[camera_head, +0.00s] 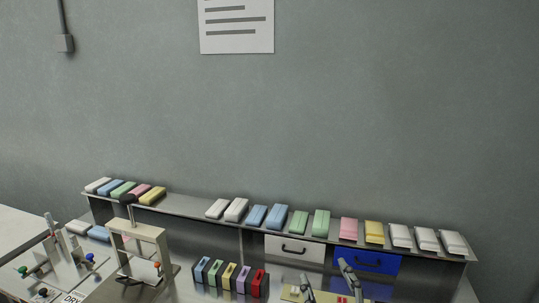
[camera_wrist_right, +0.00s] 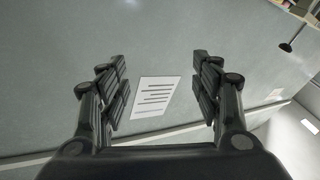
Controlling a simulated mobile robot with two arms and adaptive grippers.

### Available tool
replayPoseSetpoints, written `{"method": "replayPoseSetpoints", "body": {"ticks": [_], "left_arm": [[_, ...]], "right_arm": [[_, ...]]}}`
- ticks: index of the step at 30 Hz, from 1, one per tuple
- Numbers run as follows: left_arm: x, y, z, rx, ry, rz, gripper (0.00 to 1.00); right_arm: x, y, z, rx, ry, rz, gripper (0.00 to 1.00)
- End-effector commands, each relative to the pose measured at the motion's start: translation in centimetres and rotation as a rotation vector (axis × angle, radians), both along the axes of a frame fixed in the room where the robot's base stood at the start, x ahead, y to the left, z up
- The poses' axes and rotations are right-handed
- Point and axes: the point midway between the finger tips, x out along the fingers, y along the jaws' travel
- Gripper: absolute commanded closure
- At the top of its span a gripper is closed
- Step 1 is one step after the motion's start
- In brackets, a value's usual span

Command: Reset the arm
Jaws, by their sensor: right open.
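My right gripper (camera_head: 328,281) shows at the bottom edge of the head view, with its two fingers apart in front of the bench and the drawers. In the right wrist view my right gripper (camera_wrist_right: 160,85) is open and empty, with dark jointed fingers spread wide. The wall and a white printed sheet (camera_wrist_right: 155,97) show beyond them. The rest of the right arm is out of the head view. My left gripper is not in view.
A shelf (camera_head: 190,207) carries several coloured packs. Below it are a white drawer (camera_head: 295,255) and a blue drawer (camera_head: 385,264). Several coloured blocks (camera_head: 229,275) stand left of the gripper. A framed fixture (camera_head: 160,240) stands farther left.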

Motion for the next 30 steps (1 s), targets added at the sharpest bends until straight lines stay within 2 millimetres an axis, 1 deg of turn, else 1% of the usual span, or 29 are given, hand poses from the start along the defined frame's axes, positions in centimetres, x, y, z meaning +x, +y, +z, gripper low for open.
{"method": "replayPoseSetpoints", "body": {"ticks": [1, 2, 3, 5, 6, 8, 9, 11, 12, 14, 15, 17, 18, 22, 23, 24, 26, 29, 30], "left_arm": [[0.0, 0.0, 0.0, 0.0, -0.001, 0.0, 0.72], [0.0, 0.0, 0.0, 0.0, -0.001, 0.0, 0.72], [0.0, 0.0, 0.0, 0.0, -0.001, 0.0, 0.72], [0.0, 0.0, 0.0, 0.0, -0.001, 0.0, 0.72], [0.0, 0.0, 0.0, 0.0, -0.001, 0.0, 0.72], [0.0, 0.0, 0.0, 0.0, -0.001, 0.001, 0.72], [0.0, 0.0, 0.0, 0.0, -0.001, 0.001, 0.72], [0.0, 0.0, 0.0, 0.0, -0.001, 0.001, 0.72], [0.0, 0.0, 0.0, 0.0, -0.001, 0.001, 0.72], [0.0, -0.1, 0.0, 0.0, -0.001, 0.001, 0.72], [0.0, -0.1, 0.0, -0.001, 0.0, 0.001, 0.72], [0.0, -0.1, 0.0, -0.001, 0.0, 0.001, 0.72], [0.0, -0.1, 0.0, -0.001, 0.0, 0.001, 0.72], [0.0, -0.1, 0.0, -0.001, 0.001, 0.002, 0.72], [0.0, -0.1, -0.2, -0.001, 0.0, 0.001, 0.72], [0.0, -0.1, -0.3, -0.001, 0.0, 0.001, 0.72], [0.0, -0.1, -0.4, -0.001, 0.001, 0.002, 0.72], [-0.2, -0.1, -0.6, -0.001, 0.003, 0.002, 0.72], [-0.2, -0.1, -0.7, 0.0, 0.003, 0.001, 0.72]], "right_arm": [[-0.7, -2.0, -2.8, 0.029, 0.116, -0.066, 0.41], [-1.2, -3.0, -4.5, 0.041, 0.187, -0.101, 0.41], [-2.1, -4.4, -6.8, 0.054, 0.282, -0.145, 0.41], [-4.0, -6.0, -10.3, 0.071, 0.43, -0.2, 0.41], [-5.5, -6.9, -12.5, 0.078, 0.529, -0.23, 0.41], [-8.1, -7.9, -15.5, 0.084, 0.672, -0.262, 0.41], [-9.9, -8.4, -17.3, 0.088, 0.762, -0.277, 0.41], [-12.6, -8.8, -19.4, 0.089, 0.883, -0.29, 0.41], [-14.3, -9.0, -20.7, 0.088, 0.957, -0.293, 0.41], [-16.8, -9.1, -22.1, 0.087, 1.057, -0.293, 0.41], [-18.5, -9.1, -22.9, 0.084, 1.12, -0.29, 0.41], [-20.8, -9.1, -23.9, 0.081, 1.208, -0.284, 0.41], [-22.4, -9.0, -24.5, 0.079, 1.265, -0.277, 0.41], [-27.3, -8.7, -25.7, 0.068, 1.435, -0.246, 0.41], [-26.5, -8.7, -26.8, 0.066, 1.427, -0.248, 0.41], [-26.2, -8.7, -28.0, 0.064, 1.429, -0.248, 0.41], [-25.8, -8.6, -29.6, 0.063, 1.434, -0.249, 0.41], [-25.4, -8.5, -32.5, 0.061, 1.443, -0.25, 0.41], [-25.2, -8.5, -33.8, 0.06, 1.448, -0.25, 0.41]]}}
